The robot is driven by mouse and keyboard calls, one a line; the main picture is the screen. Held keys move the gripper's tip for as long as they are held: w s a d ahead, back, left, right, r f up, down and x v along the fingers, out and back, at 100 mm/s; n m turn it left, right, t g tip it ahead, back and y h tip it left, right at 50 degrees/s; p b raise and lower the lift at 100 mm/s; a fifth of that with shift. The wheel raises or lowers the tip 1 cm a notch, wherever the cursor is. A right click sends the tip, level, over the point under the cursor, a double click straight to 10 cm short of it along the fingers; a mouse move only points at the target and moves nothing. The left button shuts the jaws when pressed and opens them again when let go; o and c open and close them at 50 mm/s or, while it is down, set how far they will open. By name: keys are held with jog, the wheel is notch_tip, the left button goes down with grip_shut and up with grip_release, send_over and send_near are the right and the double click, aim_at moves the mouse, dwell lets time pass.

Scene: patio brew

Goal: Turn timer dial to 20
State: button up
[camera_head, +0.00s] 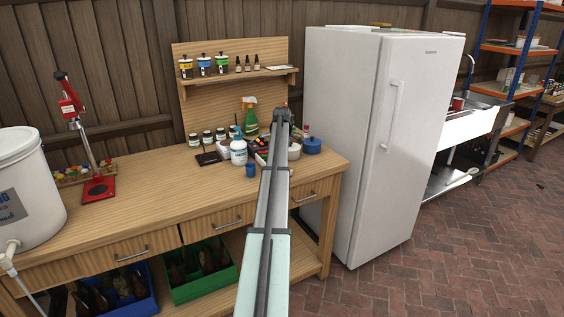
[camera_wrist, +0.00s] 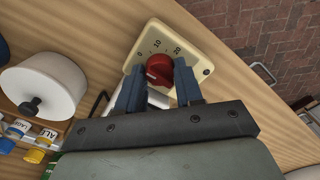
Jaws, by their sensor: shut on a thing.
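The timer (camera_wrist: 196,48) is a cream square plate with the numbers 0, 10 and 20 and a red round dial (camera_wrist: 159,69). My gripper (camera_wrist: 159,67) has its two blue fingers on either side of the red dial and is shut on it. In the head view my gripper (camera_head: 282,114) is over the back of the wooden workbench, and the timer is hidden behind my arm.
The wooden workbench (camera_head: 150,208) holds a green spray bottle (camera_head: 250,122), a white bottle (camera_head: 238,152), a blue cup (camera_head: 251,170) and small jars. A shelf (camera_head: 240,78) with labelled cans is behind. A white fridge (camera_head: 350,130) stands close on the right.

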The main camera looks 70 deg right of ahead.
jog(key=shift+c, duration=1.1)
jog(key=m, duration=0.4)
jog(key=shift+m, duration=0.3)
jog(key=m, duration=1.4)
jog(key=shift+m, duration=0.4)
jog(key=o, duration=1)
